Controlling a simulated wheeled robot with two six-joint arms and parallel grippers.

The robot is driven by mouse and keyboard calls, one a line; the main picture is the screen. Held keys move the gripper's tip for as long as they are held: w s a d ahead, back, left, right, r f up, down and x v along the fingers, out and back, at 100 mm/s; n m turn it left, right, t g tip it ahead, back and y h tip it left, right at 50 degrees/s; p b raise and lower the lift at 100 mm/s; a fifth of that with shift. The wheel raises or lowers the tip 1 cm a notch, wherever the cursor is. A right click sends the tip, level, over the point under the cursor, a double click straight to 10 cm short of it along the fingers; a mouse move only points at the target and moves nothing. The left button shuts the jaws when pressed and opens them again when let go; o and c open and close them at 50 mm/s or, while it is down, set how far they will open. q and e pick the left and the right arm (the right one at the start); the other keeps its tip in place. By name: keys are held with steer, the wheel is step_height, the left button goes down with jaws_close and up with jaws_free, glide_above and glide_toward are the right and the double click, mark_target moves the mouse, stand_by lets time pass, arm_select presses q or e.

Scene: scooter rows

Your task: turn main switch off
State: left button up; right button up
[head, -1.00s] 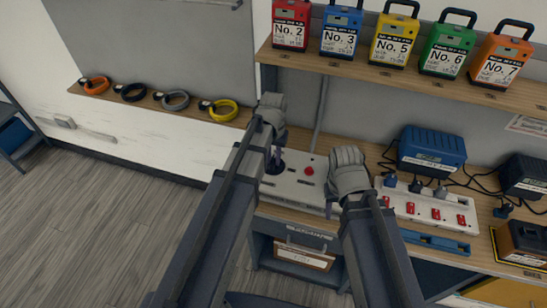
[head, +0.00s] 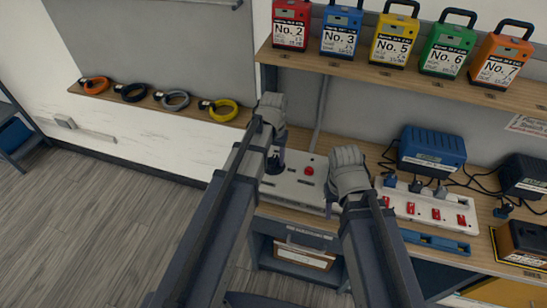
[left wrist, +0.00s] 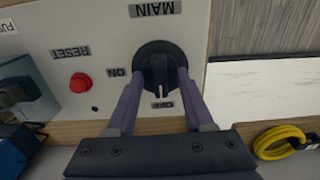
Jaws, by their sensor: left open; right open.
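The main switch is a black rotary knob (left wrist: 157,68) on a pale panel (left wrist: 105,25). In the left wrist view its MAIN, ON and OFF labels appear upside down. The knob's grip bar points toward the OFF label (left wrist: 162,104), with a pale mark on that end. My left gripper (left wrist: 156,84) is open, its two purple fingers on either side of the knob; contact is unclear. In the head view my left gripper (head: 275,160) partly hides the switch. My right gripper (head: 332,205) appears open and empty by the panel's right end.
A red RESET button (left wrist: 80,82) sits on the same panel. A power strip (head: 425,207) with red switches and plugs is to the right, by a blue charger (head: 432,148). Numbered battery packs stand on the shelf (head: 420,77) above.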

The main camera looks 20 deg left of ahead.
mark_target(274, 160)
arm_select(q)
steer(key=shift+r, duration=0.1)
step_height(274, 160, up, 8)
steer(key=p, duration=0.8)
steer(key=shift+f, duration=0.2)
steer(key=shift+s+d, duration=0.15)
steer(key=shift+s, duration=0.05)
steer(key=s+d+m+y, duration=0.1)
steer(key=s+d+m, duration=0.2)
steer(key=s+d, duration=0.7)
steer(key=s, duration=0.4)
steer(key=shift+m, duration=0.3)
